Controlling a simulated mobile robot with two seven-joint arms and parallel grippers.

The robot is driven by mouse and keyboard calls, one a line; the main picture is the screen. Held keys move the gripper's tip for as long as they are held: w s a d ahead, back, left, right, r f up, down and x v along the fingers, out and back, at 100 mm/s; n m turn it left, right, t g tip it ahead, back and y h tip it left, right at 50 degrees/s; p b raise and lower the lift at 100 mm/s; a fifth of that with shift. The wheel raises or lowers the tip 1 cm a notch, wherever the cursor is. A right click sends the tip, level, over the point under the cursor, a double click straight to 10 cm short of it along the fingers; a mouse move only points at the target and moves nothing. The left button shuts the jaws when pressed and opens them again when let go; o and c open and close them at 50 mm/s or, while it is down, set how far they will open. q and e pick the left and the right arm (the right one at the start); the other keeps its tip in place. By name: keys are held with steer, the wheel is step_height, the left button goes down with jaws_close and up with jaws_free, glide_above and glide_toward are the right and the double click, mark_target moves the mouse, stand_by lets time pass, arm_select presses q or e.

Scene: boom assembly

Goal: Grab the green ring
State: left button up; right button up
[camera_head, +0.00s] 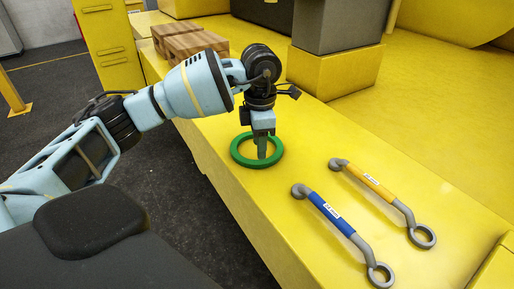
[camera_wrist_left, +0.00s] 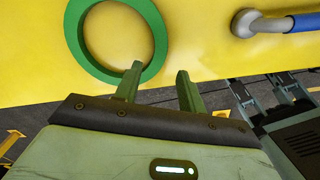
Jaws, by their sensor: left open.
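The green ring (camera_head: 240,160) lies flat on the yellow surface (camera_head: 212,152). In the left wrist view the ring (camera_wrist_left: 158,32) fills the upper left, cut off by the top edge. My left gripper (camera_head: 262,154) points down at the ring. In the left wrist view its fingers (camera_wrist_left: 160,72) are apart, with nothing gripped. One fingertip overlaps the ring's inner edge and the other is outside the ring, so part of the rim appears between them. I cannot tell how far above the surface the fingertips are.
A blue-handled wrench-like tool (camera_head: 331,213) and a yellow-handled one (camera_head: 377,187) lie right of the ring. Brown blocks (camera_head: 190,45) sit at the back left. A grey block on a yellow base (camera_head: 335,73) stands behind. The surface's front edge is close to the ring.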

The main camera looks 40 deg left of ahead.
mark_target(262, 161)
arm_select(q)
steer(key=shift+w+d+f, duration=0.1)
steer(key=shift+w+f, duration=0.05)
steer(key=shift+f, duration=1.15)
steer(key=shift+w+d+f, duration=0.1)
steer(key=shift+f, duration=1.15)
steer(key=shift+c, duration=0.3)
jaws_close()
